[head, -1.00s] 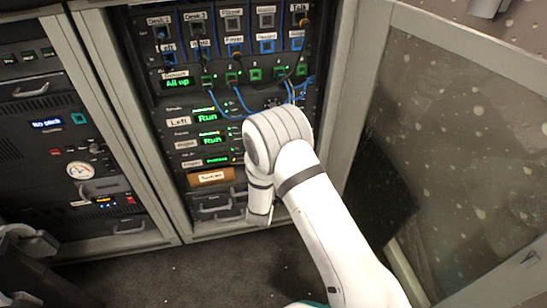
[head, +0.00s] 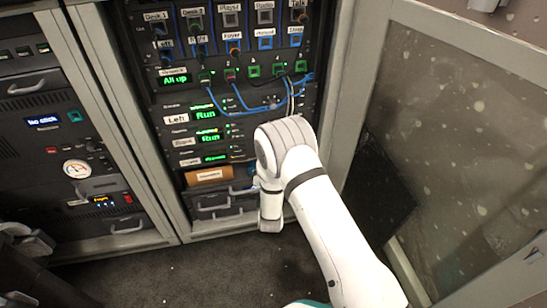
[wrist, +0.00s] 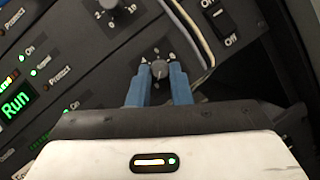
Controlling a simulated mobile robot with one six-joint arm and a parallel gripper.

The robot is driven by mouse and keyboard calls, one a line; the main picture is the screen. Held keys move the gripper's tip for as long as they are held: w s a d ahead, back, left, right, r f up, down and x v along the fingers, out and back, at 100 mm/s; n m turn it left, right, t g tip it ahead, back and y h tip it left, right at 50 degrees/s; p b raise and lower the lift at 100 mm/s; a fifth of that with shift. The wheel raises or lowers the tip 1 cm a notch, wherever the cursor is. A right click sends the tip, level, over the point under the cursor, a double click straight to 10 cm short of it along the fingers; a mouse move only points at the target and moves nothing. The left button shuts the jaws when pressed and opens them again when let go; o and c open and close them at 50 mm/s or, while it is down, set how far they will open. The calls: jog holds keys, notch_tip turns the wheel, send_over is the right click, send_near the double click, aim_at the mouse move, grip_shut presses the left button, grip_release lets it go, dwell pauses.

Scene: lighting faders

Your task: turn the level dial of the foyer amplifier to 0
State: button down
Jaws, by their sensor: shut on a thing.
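A small grey dial (wrist: 159,69) with a pale pointer mark shows in the wrist view, with small marks around it on the dark panel. My gripper (wrist: 160,80) has its two blue fingers closed on either side of this dial. No readable amplifier name is beside it, and I cannot read its setting. In the head view, the amplifiers (head: 207,138) form a stack of dark panels with green displays in the open rack. The lowest one (head: 214,157) has a label too small to read surely. My arm's wrist hides the dial and fingers there.
A second knob (wrist: 108,6) sits above the held dial, and an on/off rocker switch (wrist: 222,20) is at the upper right. Cables (wrist: 190,30) hang close by the fingers. The glazed rack door (head: 455,130) stands open at the right.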

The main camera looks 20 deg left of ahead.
jog(key=shift+w+d+n, duration=0.1)
jog(key=shift+d+n, duration=0.1)
jog(key=shift+n, duration=0.1)
jog(key=c, duration=1.3)
grip_release()
jog(key=shift+a, duration=0.1)
jog(key=shift+p+v, duration=1.15)
jog(key=shift+v, duration=2.8)
jog(key=shift+f, duration=0.1)
